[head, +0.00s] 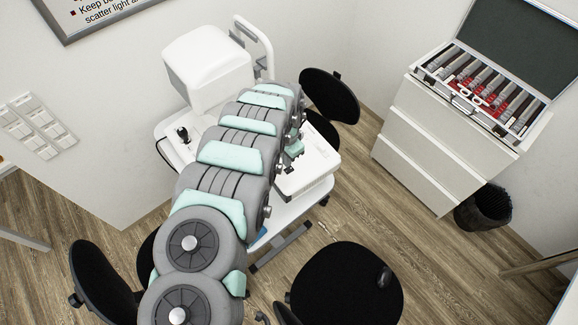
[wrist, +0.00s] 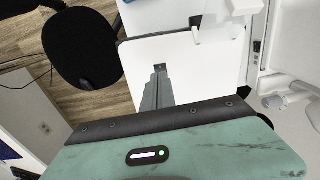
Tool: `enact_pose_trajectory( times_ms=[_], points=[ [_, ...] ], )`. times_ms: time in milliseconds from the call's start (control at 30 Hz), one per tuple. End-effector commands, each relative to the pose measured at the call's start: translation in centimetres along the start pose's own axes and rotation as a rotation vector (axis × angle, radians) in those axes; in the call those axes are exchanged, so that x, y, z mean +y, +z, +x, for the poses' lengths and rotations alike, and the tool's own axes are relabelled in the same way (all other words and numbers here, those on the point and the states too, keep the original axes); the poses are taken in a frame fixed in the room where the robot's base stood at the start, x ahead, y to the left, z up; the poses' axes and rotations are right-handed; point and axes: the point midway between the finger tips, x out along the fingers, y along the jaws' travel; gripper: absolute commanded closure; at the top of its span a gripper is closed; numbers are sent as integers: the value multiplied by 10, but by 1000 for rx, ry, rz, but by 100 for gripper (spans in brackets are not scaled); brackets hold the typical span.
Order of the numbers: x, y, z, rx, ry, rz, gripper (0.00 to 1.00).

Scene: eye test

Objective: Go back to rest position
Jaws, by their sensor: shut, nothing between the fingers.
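My gripper (wrist: 160,70) shows in the wrist view as two grey fingers close together, with nothing between them. The fingers point over the white tabletop (wrist: 202,72) of the eye-test unit; I cannot tell how high above it they are. In the head view my arm stretches across the middle, over the white tabletop (head: 320,165), and hides much of it. The gripper's fingertips are hard to make out there. The white eye-test machine (head: 208,65) stands at the back of the unit.
Black chairs stand around the unit, one behind it (head: 328,92) and one in front (head: 345,285). On the right, a white drawer cabinet (head: 430,145) bears an open lens case (head: 445,85), with a black bin (head: 485,208) beside it. Wooden floor (head: 420,235) is clear between.

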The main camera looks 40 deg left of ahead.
Motion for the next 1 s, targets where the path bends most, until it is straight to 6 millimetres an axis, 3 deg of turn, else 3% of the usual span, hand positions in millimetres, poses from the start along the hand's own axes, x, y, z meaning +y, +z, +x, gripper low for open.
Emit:
enact_pose_trajectory(
  times_ms=[267,833,933,1000],
  points=[
    [0,0,-23,-1,-1,0,100],
    [0,0,-23,1,-1,0,100],
    [1,-14,-17,31,-14,1,100],
    [4,-38,-9,87,-39,1,100]
  ],
)
